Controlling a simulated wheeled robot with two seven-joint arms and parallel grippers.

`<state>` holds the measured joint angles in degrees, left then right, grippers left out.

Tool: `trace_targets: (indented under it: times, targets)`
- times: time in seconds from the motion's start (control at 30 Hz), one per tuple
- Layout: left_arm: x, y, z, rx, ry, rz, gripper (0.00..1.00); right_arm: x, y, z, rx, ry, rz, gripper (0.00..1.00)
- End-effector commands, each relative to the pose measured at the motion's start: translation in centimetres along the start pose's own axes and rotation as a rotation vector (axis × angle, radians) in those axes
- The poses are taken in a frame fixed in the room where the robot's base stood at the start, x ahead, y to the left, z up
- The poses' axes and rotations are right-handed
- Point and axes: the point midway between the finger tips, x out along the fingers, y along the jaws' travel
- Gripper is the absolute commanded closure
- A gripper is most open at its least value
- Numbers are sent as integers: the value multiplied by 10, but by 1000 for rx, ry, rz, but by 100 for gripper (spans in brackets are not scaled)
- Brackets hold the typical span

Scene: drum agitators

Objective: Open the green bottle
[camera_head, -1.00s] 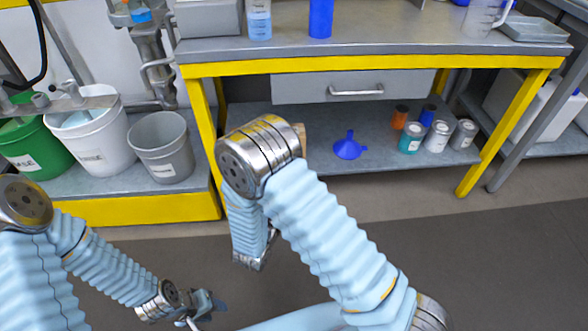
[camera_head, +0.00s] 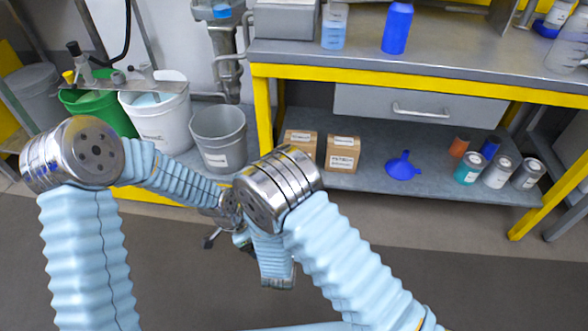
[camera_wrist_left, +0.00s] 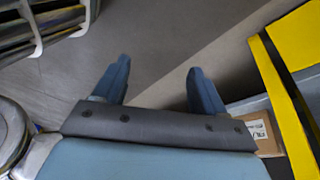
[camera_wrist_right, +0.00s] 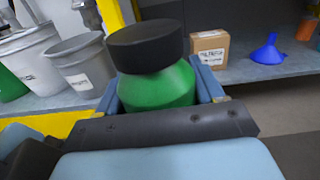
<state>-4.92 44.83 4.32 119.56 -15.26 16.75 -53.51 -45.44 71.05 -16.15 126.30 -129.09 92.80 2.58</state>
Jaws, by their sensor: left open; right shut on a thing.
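The green bottle (camera_wrist_right: 158,88) has a wide black cap (camera_wrist_right: 145,45) seated on its top in the right wrist view. My right gripper (camera_wrist_right: 157,82) is shut on the bottle's green body, with one blue finger on each side just below the cap. My left gripper (camera_wrist_left: 158,72) is open in the left wrist view, with nothing between its fingers. In the head view the bottle cannot be made out. There my left wrist (camera_head: 228,207) is close to my right elbow, which partly hides it.
A grey bench with a yellow frame (camera_head: 375,79) stands ahead. Its lower shelf holds cardboard boxes (camera_head: 342,154), a blue funnel (camera_head: 403,166) and several small cans. Green, white and grey buckets (camera_head: 218,138) stand at left. The floor in front is clear.

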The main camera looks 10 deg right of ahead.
Motion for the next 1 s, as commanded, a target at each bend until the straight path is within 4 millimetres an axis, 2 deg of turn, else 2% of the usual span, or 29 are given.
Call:
trace_targets:
  times: [0.03, 0.2, 0.3, 0.4, 0.53, 0.7, 0.87, 1.0]
  targets:
    - [-21, -16, -20, 201, -27, -19, 29, 0, 0, 0, 0, -1, 0, 100]
    - [-98, -51, -68, 861, -190, -27, 29, 0, 0, 0, 0, -1, -1, 100]
    - [-145, -59, -96, 1204, -294, 2, 29, 0, 0, 0, 0, -1, -1, 100]
    - [-172, -51, -123, 1486, -345, 75, 29, 0, 0, 0, 0, -1, -1, 100]
    - [-182, -30, -154, 1759, -331, 175, 29, 0, 0, 0, 0, -1, -1, 100]
    - [-187, -10, -177, 1968, -293, 251, 29, 0, 0, 1, 0, -1, -1, 100]
    - [-180, -5, -181, 2028, -278, 275, 29, 0, 0, 0, 0, -1, -1, 100]
    - [-160, -6, -174, 2029, -277, 276, 29, 0, 0, 0, 0, -1, -1, 100]
